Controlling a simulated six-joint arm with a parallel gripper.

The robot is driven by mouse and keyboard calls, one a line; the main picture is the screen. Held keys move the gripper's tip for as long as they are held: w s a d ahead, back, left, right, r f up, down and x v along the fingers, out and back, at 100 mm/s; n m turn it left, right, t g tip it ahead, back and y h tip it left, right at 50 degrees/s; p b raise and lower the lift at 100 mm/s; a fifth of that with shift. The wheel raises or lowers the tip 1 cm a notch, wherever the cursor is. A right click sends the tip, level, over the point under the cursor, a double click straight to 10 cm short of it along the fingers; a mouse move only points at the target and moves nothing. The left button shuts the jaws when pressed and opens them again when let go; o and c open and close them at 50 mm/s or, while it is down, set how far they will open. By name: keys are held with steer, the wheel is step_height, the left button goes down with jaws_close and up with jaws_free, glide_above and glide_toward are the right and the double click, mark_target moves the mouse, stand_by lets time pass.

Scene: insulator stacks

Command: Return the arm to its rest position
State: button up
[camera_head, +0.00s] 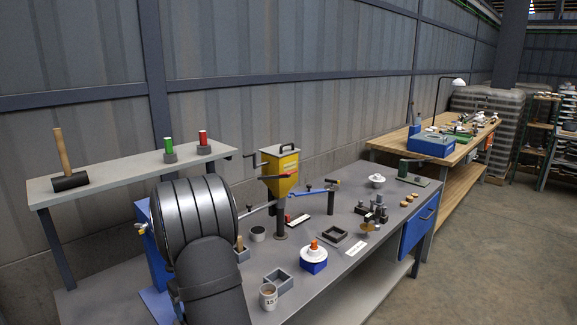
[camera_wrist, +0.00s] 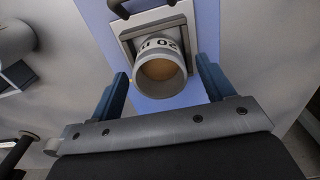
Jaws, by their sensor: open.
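My gripper (camera_wrist: 163,82) shows in the wrist view with its two blue fingers spread apart. A pale, round cup-like piece (camera_wrist: 160,62) with dark lettering shows between and beyond the fingers; I cannot tell how far below them it is. The fingers do not appear to touch it. In the head view my dark arm fills the lower left, and the gripper itself is not visible there. A white insulator disc (camera_head: 314,252) with an orange top sits on a blue block (camera_head: 314,267) on the grey bench (camera_head: 343,215). Another white insulator (camera_head: 376,179) stands farther back.
A labelled cup (camera_head: 268,296) and a grey square tray (camera_head: 279,280) stand near the bench's front. A yellow press (camera_head: 280,172) rises behind the arm. A shelf (camera_head: 120,177) holds a mallet (camera_head: 67,170). In the wrist view a grey square frame (camera_wrist: 128,36) lies on a blue strip.

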step_height(320, 180, down, 2)
steer(key=shift+f, duration=0.15)
step_height(320, 180, up, 10)
steer(key=s+a+f, duration=0.1)
steer(key=s+a, duration=0.4)
steer(key=s, duration=0.4)
steer(key=a+f, duration=0.2)
steer(key=a, duration=0.1)
steer(key=s+a+f, duration=0.1)
steer(key=a+f, duration=0.1)
steer(key=a, duration=0.1)
steer(key=s+a+f, duration=0.1)
steer(key=a+f, duration=0.1)
steer(key=a, duration=0.1)
steer(key=shift+s+a+f, duration=0.1)
steer(key=shift+a+f, duration=0.2)
steer(key=f, duration=0.2)
steer(key=a+f, duration=0.1)
steer(key=f, duration=0.2)
steer(key=shift+s, duration=0.15)
steer(key=shift+r, duration=1)
steer(key=shift+o, duration=0.5)
